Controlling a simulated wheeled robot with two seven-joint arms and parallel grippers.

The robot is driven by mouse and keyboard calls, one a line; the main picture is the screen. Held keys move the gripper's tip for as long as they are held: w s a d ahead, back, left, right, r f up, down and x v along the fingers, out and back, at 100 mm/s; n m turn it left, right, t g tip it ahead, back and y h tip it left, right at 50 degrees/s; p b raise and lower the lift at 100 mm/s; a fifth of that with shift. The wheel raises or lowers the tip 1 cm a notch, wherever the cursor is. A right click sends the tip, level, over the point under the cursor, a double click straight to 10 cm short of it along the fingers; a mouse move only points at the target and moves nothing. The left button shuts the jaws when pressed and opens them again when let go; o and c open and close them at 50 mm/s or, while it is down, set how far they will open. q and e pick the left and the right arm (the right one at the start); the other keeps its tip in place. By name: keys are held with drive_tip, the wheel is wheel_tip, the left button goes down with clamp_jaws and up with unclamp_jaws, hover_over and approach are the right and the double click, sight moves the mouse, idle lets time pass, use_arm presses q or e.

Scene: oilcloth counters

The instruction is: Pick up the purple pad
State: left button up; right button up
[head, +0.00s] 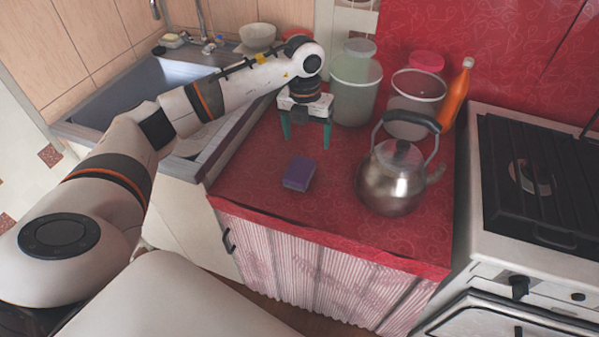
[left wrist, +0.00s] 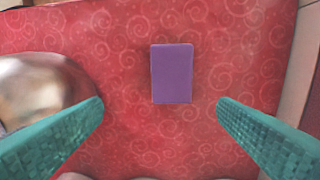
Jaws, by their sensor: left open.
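The purple pad (head: 299,173) lies flat on the red oilcloth counter (head: 335,215), left of the kettle. It also shows in the left wrist view (left wrist: 172,74), ahead of and between the two green fingers. My left gripper (head: 306,144) is open and empty, its fingers pointing down over the counter behind the pad. In the left wrist view the open fingers (left wrist: 160,105) stand wide apart, one on each side of the pad's line, and do not touch it. My right gripper is not in view.
A metal kettle (head: 392,185) stands right of the pad, and its side shows in the left wrist view (left wrist: 40,85). Jars (head: 355,90) and an orange bottle (head: 457,95) stand at the back. A sink (head: 120,110) lies left, a stove (head: 530,190) right. The counter's front is clear.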

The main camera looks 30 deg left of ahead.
use_arm(q)
hover_over(300, 168)
drive_tip(key=w, duration=0.1)
drive_tip(key=shift+y, duration=0.3)
drive_tip(key=f, duration=0.4)
drive_tip(key=f+p, duration=0.1)
drive_tip(key=f, duration=0.1)
drive_tip(key=shift+a, duration=0.25)
drive_tip(key=f, duration=0.1)
drive_tip(key=s+f, duration=0.1)
drive_tip(key=f, duration=0.1)
drive_tip(key=f+p, duration=0.1)
drive_tip(key=shift+s+d+f, duration=0.2)
drive_tip(key=shift+d+f, duration=0.05)
drive_tip(key=shift+f, duration=0.1)
drive_tip(key=shift+w+f, duration=0.1)
drive_tip(key=shift+f, duration=0.35)
drive_tip(key=shift+c, duration=0.2)
drive_tip(key=c, duration=1.1)
wheel_tip(300, 168, up, 10)
drive_tip(key=shift+r+b, duration=0.1)
drive_tip(key=shift+b, duration=0.35)
